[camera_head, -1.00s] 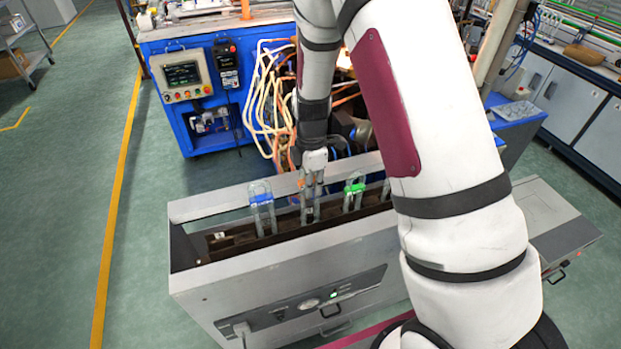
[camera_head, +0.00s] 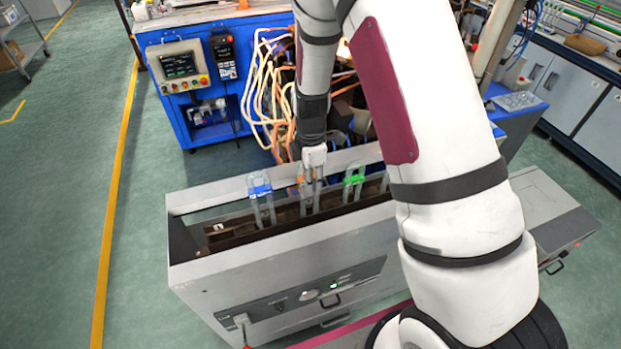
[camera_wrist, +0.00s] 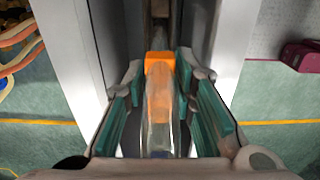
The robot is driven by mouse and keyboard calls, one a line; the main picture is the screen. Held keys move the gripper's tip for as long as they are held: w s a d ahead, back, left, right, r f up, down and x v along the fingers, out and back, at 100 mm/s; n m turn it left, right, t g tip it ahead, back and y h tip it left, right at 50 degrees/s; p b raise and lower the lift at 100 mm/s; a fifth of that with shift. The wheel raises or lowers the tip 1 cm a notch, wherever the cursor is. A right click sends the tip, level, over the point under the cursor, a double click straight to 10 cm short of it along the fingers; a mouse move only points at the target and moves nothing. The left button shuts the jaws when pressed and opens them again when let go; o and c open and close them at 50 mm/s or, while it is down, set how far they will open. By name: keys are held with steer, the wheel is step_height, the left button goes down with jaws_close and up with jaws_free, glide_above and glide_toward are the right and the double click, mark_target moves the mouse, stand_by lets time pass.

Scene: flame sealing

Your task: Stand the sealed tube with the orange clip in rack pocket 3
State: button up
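The clear tube with the orange clip (camera_wrist: 159,66) is upright between my fingers in the wrist view. In the head view its orange clip (camera_head: 301,175) shows small beside my fingers, over the dark rack (camera_head: 225,238) in the long grey housing. My gripper (camera_wrist: 159,75) points down and straddles the tube, with narrow gaps between its teal pads and the tube; it looks open. It also shows in the head view (camera_head: 311,180). The tube's lower end is hidden, and I cannot tell which pocket is below it. Pocket numbers are not readable.
A blue-clip tube (camera_head: 260,189) stands left of my gripper, and a green-clip tube (camera_head: 353,180) stands close on the right. The grey housing's walls (camera_head: 290,247) rise on both sides of the rack. A blue machine (camera_head: 185,110) with loose hoses stands behind.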

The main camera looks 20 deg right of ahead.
steer(key=shift+o, duration=0.4)
step_height(320, 180, up, 12)
stand_by(0.4)
stand_by(0.4)
